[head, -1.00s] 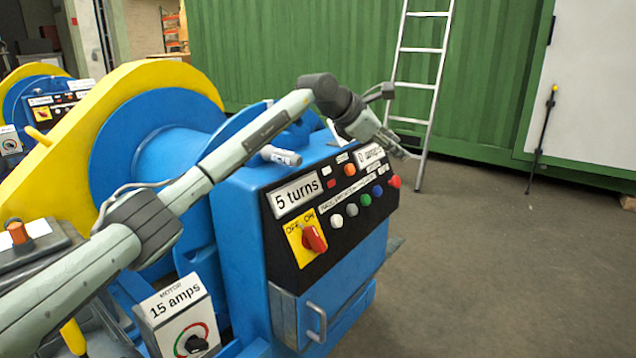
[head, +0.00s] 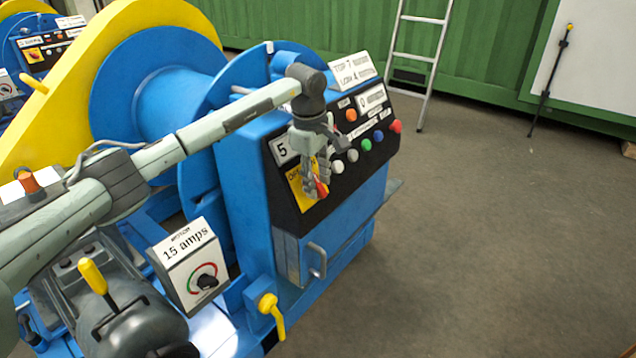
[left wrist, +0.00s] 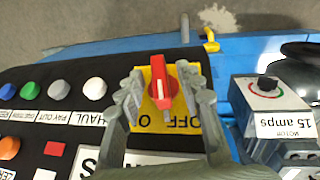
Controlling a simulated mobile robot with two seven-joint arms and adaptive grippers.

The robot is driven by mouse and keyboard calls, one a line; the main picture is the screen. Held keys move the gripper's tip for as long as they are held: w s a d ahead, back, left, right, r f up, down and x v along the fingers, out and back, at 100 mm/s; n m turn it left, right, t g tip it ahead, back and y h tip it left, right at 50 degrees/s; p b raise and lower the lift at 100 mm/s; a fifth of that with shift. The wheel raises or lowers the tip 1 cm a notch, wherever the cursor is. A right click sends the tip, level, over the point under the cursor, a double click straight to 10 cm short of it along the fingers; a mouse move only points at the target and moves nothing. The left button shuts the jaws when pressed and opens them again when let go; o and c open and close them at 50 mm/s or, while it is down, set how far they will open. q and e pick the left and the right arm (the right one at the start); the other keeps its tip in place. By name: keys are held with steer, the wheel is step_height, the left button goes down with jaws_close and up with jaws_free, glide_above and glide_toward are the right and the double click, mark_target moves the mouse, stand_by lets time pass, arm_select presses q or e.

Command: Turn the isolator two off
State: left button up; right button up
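The isolator is a red rotary knob (left wrist: 161,84) on a yellow plate (left wrist: 153,122) lettered OFF and partly hidden ON. In the left wrist view the knob's handle stands nearly upright, between my left gripper's two fingers (left wrist: 160,90). The fingers are apart, with a gap to the knob on both sides. In the head view my left gripper (head: 318,180) hangs in front of the yellow plate (head: 299,190) and covers most of the knob. I cannot read which isolator number it is. My right gripper is not in view.
The black panel carries coloured buttons, including green (head: 366,145) and red (head: 396,126), right of the knob. A 15 amps motor box (head: 190,262), a yellow-handled lever (head: 93,277) and a yellow tap handle (head: 271,311) stand below. Floor at right is clear.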

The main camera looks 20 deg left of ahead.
arm_select(q)
steer(key=shift+w+f, duration=0.1)
steer(key=shift+f, duration=0.55)
jaws_close()
